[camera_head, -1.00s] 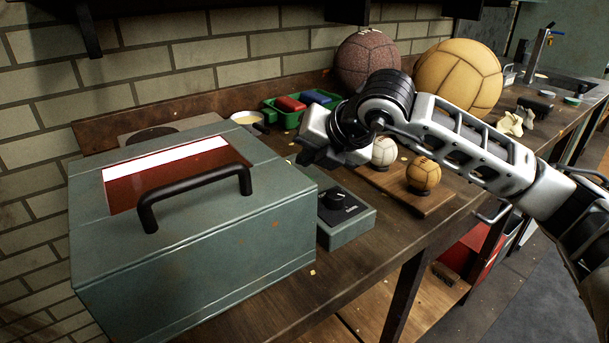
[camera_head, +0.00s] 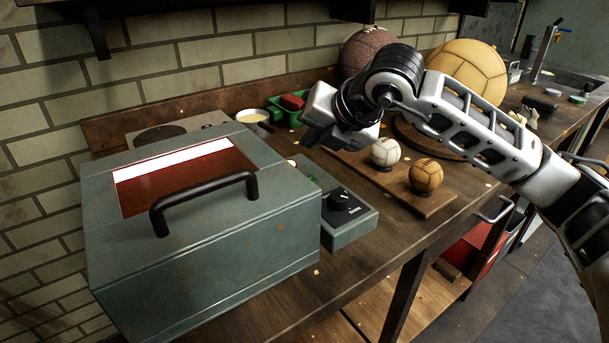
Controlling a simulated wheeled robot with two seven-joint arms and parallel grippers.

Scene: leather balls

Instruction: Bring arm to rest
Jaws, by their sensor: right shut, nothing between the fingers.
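My right arm comes in from the right edge and reaches over the workbench (camera_head: 300,290). My right gripper (camera_head: 308,135) is at its end, above the bench behind the control box, shut with nothing in it. The wrist hides part of the fingers and part of the green tray. My left gripper is not in view.
A grey-green metal box (camera_head: 240,250) with a black handle fills the front left. A small control box (camera_head: 347,222) stands beside it. A white ball (camera_head: 385,152) and a tan ball (camera_head: 425,176) sit on a wooden board (camera_head: 437,204). A large yellow ball (camera_head: 475,66), brown ball (camera_head: 368,48) and green tray (camera_head: 278,115) are behind.

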